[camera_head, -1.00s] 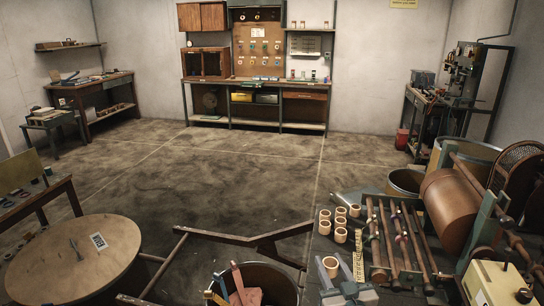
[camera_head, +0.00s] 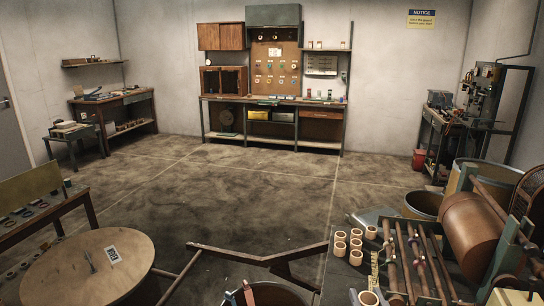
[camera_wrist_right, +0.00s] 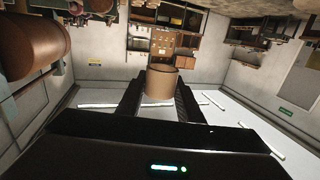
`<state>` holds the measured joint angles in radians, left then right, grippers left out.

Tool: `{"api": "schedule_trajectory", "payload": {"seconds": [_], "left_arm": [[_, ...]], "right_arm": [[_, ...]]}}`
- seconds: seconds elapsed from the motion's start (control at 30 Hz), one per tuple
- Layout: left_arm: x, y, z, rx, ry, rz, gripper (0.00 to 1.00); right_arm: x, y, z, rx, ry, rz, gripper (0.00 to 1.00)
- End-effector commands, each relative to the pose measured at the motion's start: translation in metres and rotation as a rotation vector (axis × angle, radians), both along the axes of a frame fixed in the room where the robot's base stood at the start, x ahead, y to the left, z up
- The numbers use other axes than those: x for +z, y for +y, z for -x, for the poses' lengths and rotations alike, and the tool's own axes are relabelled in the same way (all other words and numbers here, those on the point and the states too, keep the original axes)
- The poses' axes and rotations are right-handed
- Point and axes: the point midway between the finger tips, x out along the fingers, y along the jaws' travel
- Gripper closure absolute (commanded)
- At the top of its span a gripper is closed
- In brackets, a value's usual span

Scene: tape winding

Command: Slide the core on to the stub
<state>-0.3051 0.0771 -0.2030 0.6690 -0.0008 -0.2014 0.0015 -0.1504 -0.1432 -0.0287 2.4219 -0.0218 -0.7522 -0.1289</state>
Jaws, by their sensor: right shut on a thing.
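My right gripper (camera_head: 368,302) is at the bottom edge of the head view, largely cut off, with a pale tan core (camera_head: 369,298) at its fingers. In the right wrist view the fingers (camera_wrist_right: 160,100) are shut on this core (camera_wrist_right: 161,84), which stands out between their tips. Several similar cores (camera_head: 356,244) stand in a group farther back on the bench. The winding machine with its brown roll (camera_head: 468,229) is to the right of the held core. I cannot pick out the stub for certain. My left gripper is not in view.
A rack of rods (camera_head: 415,262) lies between the loose cores and the machine. A yellow strip (camera_head: 374,270) lies beside it. A round wooden table (camera_head: 88,268) is at the left and a bin (camera_head: 265,293) at bottom centre. The middle floor is clear.

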Motion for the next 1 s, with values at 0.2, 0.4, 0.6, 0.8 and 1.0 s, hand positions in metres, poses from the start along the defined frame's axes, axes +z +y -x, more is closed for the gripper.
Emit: {"api": "schedule_trajectory", "payload": {"seconds": [0.2,0.4,0.6,0.8,1.0], "left_arm": [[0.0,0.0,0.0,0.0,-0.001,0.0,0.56],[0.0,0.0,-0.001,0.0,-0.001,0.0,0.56],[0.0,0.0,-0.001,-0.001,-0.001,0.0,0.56],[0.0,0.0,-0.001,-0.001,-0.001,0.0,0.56],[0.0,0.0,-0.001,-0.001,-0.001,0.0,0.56]], "right_arm": [[-0.004,0.0,0.005,0.0,0.001,0.001,0.88],[-0.019,-0.001,0.03,-0.001,0.004,0.003,0.88],[-0.035,0.0,0.067,-0.001,0.005,0.003,0.88],[-0.043,0.0,0.093,0.0,0.002,0.002,0.88],[-0.043,0.0,0.098,0.0,-0.001,0.001,0.88]]}}
